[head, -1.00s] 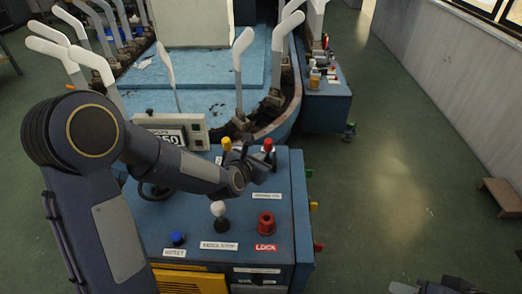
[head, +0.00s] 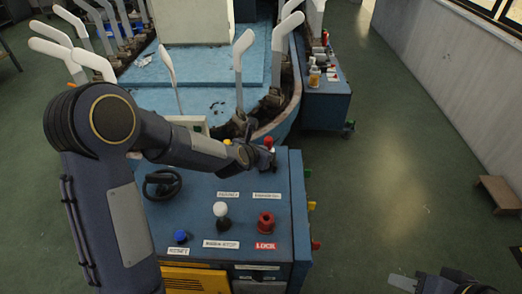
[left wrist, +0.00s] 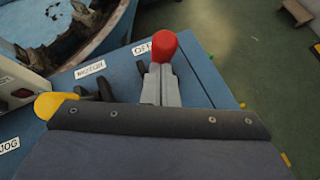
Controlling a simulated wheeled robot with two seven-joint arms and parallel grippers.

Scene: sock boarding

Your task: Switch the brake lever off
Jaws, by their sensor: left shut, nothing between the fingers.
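A lever with a red knob (head: 268,142) stands at the far right of the blue control console (head: 225,180). In the left wrist view the red knob (left wrist: 164,45) shows just beyond my left gripper (left wrist: 160,78), beside a label that reads "OFF" (left wrist: 143,48). My left gripper is shut and empty, with its grey fingertips at the lever just under the knob. I cannot tell whether they touch. The lever's shaft is hidden by the fingers. In the head view my left gripper (head: 262,153) lies over the console's far right corner. My right gripper (head: 425,282) is at the bottom right, partly cut off.
A yellow knob (left wrist: 55,104) stands left of the left gripper. A white knob (head: 220,209), a red button (head: 266,221), a blue button (head: 181,236) and a black handwheel (head: 162,184) are on the console. White sock boards (head: 243,60) stand behind. The floor on the right is mostly clear.

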